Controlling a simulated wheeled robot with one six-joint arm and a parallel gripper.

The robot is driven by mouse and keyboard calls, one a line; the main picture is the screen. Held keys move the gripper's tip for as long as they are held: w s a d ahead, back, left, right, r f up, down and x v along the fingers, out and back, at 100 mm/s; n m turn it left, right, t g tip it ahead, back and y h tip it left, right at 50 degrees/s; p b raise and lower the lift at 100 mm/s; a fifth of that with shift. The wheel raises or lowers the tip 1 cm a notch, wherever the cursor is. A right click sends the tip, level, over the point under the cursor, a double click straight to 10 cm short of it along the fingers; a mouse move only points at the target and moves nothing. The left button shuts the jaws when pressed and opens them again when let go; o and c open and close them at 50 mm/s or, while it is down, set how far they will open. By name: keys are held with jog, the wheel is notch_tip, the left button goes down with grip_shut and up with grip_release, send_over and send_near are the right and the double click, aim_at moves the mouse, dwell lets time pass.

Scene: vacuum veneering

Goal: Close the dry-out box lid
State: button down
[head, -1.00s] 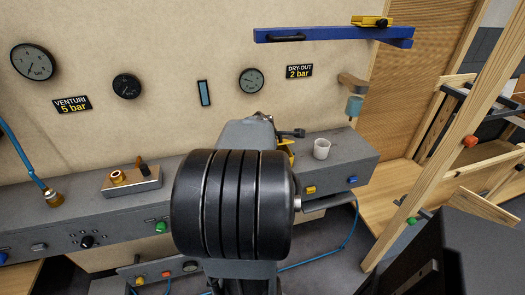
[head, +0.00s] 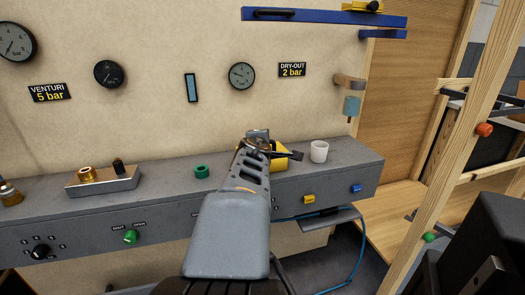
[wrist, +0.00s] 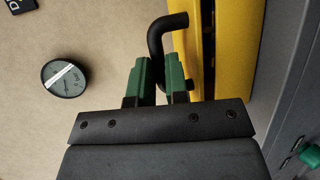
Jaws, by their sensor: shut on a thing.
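The yellow dry-out box (head: 278,162) stands on the grey console, mostly hidden behind my arm in the head view. In the wrist view its yellow lid (wrist: 228,45) fills the upper right, with a dark band and a thin yellow strip beside it. A bent black handle (wrist: 168,24) sticks out from the lid. My gripper (wrist: 160,78) has its green fingers shut on the handle. In the head view my gripper (head: 264,145) is at the box, its fingertips hard to make out. I cannot tell how far the lid stands open.
A white cup (head: 319,151) stands right of the box on the console (head: 330,172). A green ring (head: 202,171) and a grey block with brass fittings (head: 103,180) are to the left. Gauges are on the wall behind. A wooden frame (head: 440,165) stands at the right.

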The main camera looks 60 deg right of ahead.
jog(key=shift+s+a+f+b, duration=0.1)
jog(key=shift+f+b, duration=0.35)
jog(key=shift+b, duration=0.3)
jog(key=shift+s+a+f+b, duration=0.1)
jog(key=shift+f+b, duration=0.3)
jog(key=shift+b, duration=0.3)
jog(key=c, duration=1.4)
grip_release()
jog(key=shift+r, duration=0.1)
jog(key=shift+a+r, duration=0.1)
jog(key=shift+a, duration=0.05)
jog(key=v, duration=0.7)
jog(key=shift+p, duration=0.45)
jog(key=shift+a, duration=0.1)
